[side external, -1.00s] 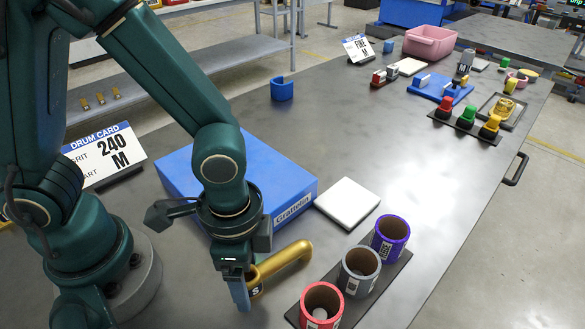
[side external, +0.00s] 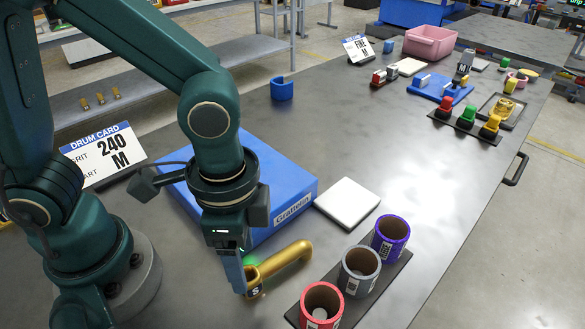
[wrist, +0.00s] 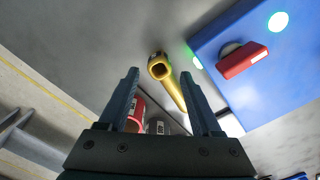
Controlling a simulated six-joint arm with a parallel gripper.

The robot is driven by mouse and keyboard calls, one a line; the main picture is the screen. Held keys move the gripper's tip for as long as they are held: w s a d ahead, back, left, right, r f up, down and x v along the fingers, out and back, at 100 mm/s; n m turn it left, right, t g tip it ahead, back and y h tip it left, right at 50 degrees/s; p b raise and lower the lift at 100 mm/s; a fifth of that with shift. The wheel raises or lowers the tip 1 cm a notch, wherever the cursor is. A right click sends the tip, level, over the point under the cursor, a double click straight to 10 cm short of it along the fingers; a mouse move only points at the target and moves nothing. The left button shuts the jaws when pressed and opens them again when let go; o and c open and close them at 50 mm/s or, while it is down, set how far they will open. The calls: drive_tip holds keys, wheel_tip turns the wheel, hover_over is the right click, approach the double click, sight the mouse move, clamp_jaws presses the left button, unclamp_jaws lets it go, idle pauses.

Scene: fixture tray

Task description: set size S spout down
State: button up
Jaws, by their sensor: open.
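The spout is a gold bent tube (side external: 284,262) with a dark S label near its lower end. It lies on the grey table in front of the blue box. In the wrist view the gold tube (wrist: 174,92) shows its square-looking open end near the fingertips and runs away down to the right. My gripper (side external: 236,276) is at the labelled end, left of the tube. In the wrist view my gripper (wrist: 160,74) has its two fingers apart, with the tube's open end between their tips. I cannot tell whether a finger touches it.
A blue box (side external: 288,186) stands behind the tube, with a red piece (wrist: 242,60) on it. A dark rack with red (side external: 321,303), grey (side external: 360,270) and purple (side external: 391,236) cups lies to the right. A white slab (side external: 347,203) and a drum card (side external: 103,152) are nearby.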

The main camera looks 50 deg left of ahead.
sight(275, 259)
drive_tip(key=shift+w+d+r+n, duration=0.1)
drive_tip(key=shift+w+r+n, duration=0.1)
drive_tip(key=shift+n, duration=0.7)
drive_tip(key=w+n, duration=0.1)
drive_tip(key=n, duration=0.1)
drive_tip(key=w+n, duration=0.3)
drive_tip(key=shift+d+r+n, duration=0.3)
drive_tip(key=shift+d, duration=0.1)
drive_tip(key=shift+w+f, duration=0.1)
drive_tip(key=shift+f, duration=2.45)
clamp_jaws()
